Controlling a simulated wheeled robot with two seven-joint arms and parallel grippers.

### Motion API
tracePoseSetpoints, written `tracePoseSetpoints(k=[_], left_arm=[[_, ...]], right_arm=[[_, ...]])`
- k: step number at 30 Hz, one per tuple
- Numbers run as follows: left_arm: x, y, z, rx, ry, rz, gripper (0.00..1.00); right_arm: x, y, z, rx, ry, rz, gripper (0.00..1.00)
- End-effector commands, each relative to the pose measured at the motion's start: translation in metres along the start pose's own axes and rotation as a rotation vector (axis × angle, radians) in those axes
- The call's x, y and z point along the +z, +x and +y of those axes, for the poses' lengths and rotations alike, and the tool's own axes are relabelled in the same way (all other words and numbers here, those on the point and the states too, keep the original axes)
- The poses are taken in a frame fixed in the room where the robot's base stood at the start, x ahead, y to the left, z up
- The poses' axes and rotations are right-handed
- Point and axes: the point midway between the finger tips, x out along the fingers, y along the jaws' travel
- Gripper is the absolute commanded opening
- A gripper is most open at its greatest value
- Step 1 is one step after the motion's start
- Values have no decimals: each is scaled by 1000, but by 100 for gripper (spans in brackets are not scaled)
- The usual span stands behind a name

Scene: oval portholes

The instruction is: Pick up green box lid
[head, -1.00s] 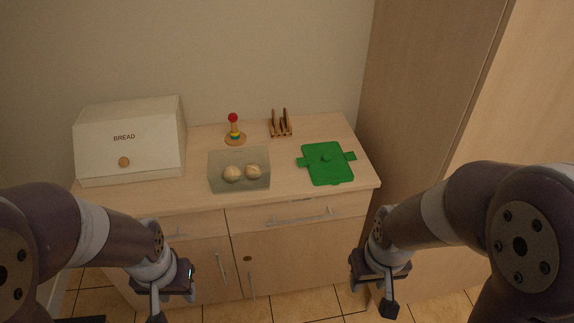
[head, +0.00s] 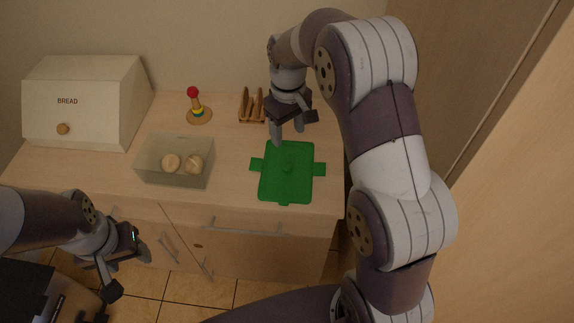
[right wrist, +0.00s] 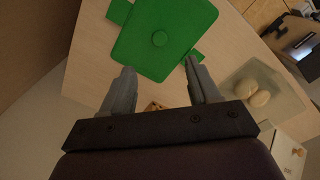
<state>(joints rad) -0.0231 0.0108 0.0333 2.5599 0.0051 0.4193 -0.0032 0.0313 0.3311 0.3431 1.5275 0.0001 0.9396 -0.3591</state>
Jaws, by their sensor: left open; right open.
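The green box lid (head: 286,172) lies flat on the right part of the counter, with a tab on each visible side and a small round knob in its middle. It also shows in the right wrist view (right wrist: 165,38), ahead of the fingers. My right gripper (head: 288,132) is open and empty above the back edge of the lid, apart from the knob. Its two fingers also show in the right wrist view (right wrist: 162,85). My left gripper (head: 128,272) is open and empty, low in front of the counter at the left.
A clear box (head: 175,162) with two round buns stands left of the lid. A bread bin (head: 85,100), a stacking toy (head: 197,108) and a wooden rack (head: 251,106) stand further back. A tall cabinet (head: 470,80) borders the counter at the right.

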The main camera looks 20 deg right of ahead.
Motion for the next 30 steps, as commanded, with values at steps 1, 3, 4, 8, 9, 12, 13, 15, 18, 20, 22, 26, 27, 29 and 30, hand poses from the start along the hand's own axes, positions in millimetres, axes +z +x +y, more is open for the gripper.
tracePoseSetpoints(k=[1,3,4,8,9,12,13,15,18,20,22,26,27,29,30], left_arm=[[0,3,0,0,0,0,57],[1,6,0,0,0,0,57],[1,5,0,0,0,0,57],[0,2,0,0,0,0,57],[0,2,0,0,0,0,57],[0,1,0,0,0,0,57],[0,0,0,0,0,0,57],[0,-2,0,0,0,0,57],[0,-4,0,0,0,0,57],[0,-4,0,0,0,0,57],[0,-4,0,0,0,0,57],[0,-4,0,0,0,0,57],[0,-4,0,0,0,0,57],[0,-4,0,0,0,0,57],[0,-4,0,0,0,0,57]], right_arm=[[-3,8,2,-2,-6,-5,61],[-3,24,2,-3,-10,-9,61],[-3,30,2,-3,-10,-8,61],[-3,56,2,-2,-9,-6,61],[-3,63,2,-2,-9,-6,61],[-4,73,2,-1,-8,-3,61],[-3,76,2,-1,-8,-4,61],[-2,89,2,-2,-8,-6,61],[-1,109,3,-2,-8,-5,61],[-1,118,3,-1,-8,-3,61],[-2,123,3,-1,-8,-1,61],[-2,124,3,0,-8,1,61],[-2,124,3,0,-8,1,61],[-2,124,3,0,-8,0,54],[-2,124,3,0,-8,0,41]])
